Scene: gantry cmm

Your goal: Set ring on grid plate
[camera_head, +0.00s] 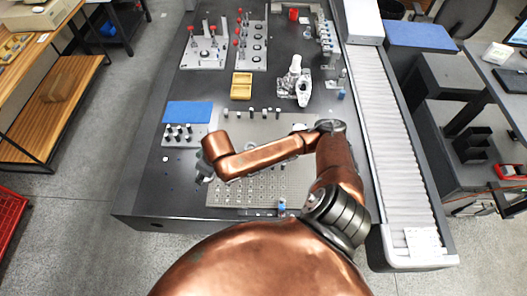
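The grid plate (270,186) is a light grey plate with rows of holes, lying on the dark table; one arm covers its middle. My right gripper (203,174) is a small dark shape below the copper wrist, at the plate's left edge. Its fingers are too small and hidden to tell whether they are open or hold anything. A small whitish round thing (250,146) shows on the plate just behind the forearm; I cannot tell whether it is the ring. My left gripper is not in view.
Several dark pegs stand on a plate (172,140) beside a blue pad (187,112) at the left. A yellow tray (241,86) and a white upright device (296,80) stand behind. Fixtures with red knobs (205,52) are at the back. A ribbed rail (378,120) runs along the right.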

